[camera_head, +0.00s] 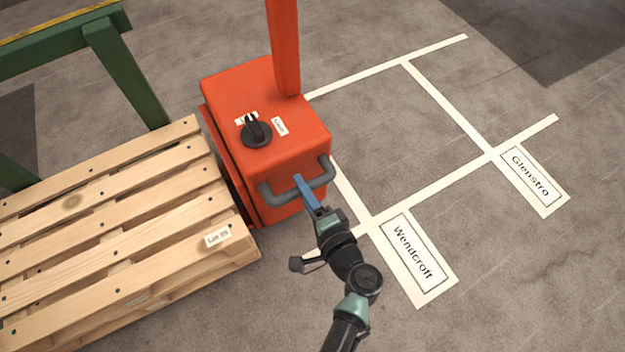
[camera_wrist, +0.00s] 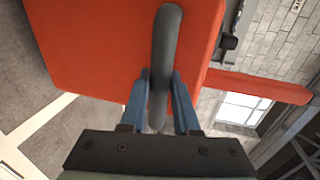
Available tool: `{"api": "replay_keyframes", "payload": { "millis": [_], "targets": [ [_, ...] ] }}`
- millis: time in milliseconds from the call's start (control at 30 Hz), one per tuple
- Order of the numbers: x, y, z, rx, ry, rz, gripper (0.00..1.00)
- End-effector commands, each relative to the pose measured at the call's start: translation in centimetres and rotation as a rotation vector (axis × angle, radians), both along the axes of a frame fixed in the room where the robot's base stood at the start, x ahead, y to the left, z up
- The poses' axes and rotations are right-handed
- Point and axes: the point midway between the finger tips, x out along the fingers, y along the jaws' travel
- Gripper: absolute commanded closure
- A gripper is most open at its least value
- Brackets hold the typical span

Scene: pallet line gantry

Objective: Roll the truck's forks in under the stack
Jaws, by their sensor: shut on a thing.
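The orange truck (camera_head: 232,88) stands in the middle of the head view, with an upright orange mast (camera_head: 284,45) and a black knob (camera_head: 256,132) on its top. A grey bar handle (camera_head: 318,178) is on its near right face. My gripper (camera_head: 299,180) is shut on this handle. In the wrist view the blue fingers of my gripper (camera_wrist: 159,85) lie on both sides of the grey handle (camera_wrist: 166,40). The stack of wooden pallets (camera_head: 110,225) is to the left, close against the truck's left side. The forks are hidden from view.
White floor lines (camera_head: 440,185) mark bays to the right, with floor labels "Wendcroft" (camera_head: 416,258) and "Glenstro" (camera_head: 531,180). The floor there is clear. A green frame (camera_head: 118,65) with a yellow-edged beam stands behind the stack at the upper left.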

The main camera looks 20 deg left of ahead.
Motion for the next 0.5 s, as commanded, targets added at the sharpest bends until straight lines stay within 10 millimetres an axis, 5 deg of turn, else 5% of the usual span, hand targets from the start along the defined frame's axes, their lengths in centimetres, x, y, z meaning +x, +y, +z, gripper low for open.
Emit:
{"api": "replay_keyframes", "payload": {
  "millis": [167,200,300,367,500],
  "targets": [
    [-0.66,1.16,-0.17,0.006,0.007,0.034,1.00],
    [-0.61,1.13,-0.17,0.005,0.006,0.033,0.67],
    [-0.49,1.00,-0.14,0.004,0.005,0.029,0.48],
    [-0.43,0.92,-0.13,0.003,0.005,0.027,0.41],
    [-0.35,0.79,-0.10,0.004,0.003,0.023,0.41]
  ]
}}
